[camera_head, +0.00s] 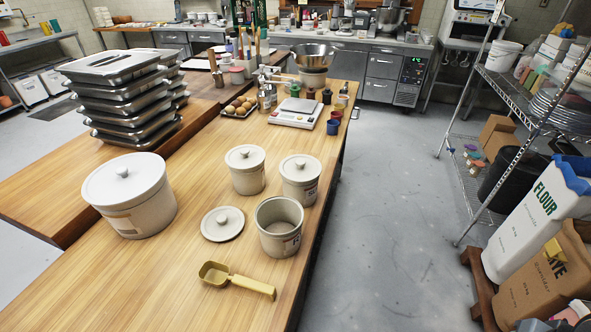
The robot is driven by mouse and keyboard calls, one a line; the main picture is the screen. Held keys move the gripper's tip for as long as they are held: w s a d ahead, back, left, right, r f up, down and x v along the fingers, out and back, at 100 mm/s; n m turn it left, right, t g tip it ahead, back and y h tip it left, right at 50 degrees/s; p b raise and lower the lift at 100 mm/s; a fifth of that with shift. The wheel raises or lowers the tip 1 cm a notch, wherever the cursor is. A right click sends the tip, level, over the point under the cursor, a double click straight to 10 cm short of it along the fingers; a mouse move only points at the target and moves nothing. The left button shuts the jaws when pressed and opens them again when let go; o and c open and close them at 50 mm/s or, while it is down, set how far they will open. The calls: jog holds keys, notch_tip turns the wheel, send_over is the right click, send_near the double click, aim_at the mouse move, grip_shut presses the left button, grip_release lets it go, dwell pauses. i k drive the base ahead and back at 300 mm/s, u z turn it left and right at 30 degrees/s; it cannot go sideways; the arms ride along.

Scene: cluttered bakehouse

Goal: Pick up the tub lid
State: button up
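The loose tub lid (222,223) is a round, off-white disc with a knob in its middle. It lies flat on the wooden table (120,285), just left of an open, empty-looking tub (280,236) with dark lettering on its side. Two similar tubs with lids on stand behind it, one at the back left (246,175) and one at the back right (300,187). A larger lidded tub (130,205) stands to the left. My gripper is not in this view.
A yellow scoop (237,280) lies in front of the lid. Stacked lidded trays (120,105) stand at the back left. A scale (296,112) and a tray of buns (240,107) sit farther back. The front left of the table is clear. Shelving (508,90) and flour sacks (530,220) stand right of the open floor.

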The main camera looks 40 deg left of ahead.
aim_at(220, 224)
jog(key=i, duration=1.2)
jog(key=u, duration=3.5)
jog(key=i, duration=0.5)
jog(key=z, duration=0.05)
